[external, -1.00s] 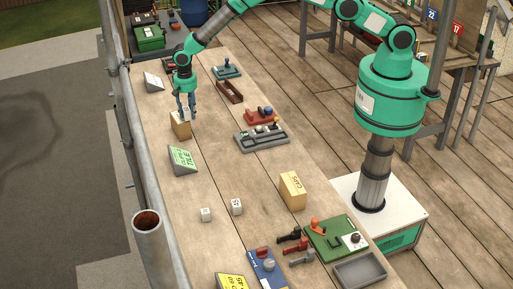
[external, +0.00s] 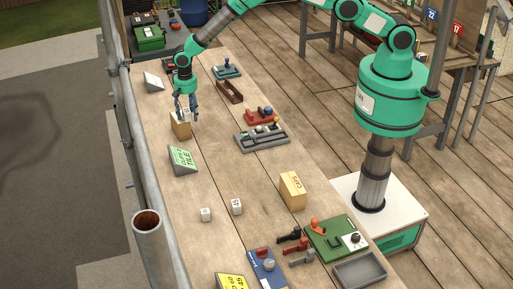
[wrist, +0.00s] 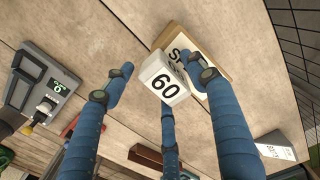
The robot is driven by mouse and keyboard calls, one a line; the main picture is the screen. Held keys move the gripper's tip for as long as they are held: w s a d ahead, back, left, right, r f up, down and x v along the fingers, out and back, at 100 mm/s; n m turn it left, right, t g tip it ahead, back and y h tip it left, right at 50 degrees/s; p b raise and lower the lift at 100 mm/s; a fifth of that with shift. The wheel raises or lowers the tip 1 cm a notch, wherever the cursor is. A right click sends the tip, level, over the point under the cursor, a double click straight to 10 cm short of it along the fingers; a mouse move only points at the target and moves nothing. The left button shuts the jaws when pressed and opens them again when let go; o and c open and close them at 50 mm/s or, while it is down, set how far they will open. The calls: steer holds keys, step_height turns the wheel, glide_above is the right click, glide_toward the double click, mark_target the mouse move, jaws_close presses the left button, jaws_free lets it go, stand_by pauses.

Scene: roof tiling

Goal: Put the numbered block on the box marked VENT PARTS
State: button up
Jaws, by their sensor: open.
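The white numbered block, reading 60 (wrist: 163,84), rests on a tan box (wrist: 207,68), as far as the views show. In the external view the block (external: 186,114) shows small at the top of the box (external: 179,130). The box's lettering is partly covered by the block and a finger, so I cannot read all of it. My gripper (external: 186,115) is open, its blue fingers spread around the block. In the wrist view gaps show between the side fingers and the block; whether the lower finger touches it I cannot tell.
A green-faced tile sign (external: 183,159) stands nearer on the bench. Two small white blocks (external: 206,214) and a tan CLIPS box (external: 292,190) sit further forward. The mid-bench is mostly clear.

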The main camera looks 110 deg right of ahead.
mark_target(188, 110)
steer(key=shift+r, duration=0.15)
step_height(188, 110, up, 12)
steer(key=b, duration=0.1)
stand_by(0.6)
stand_by(0.5)
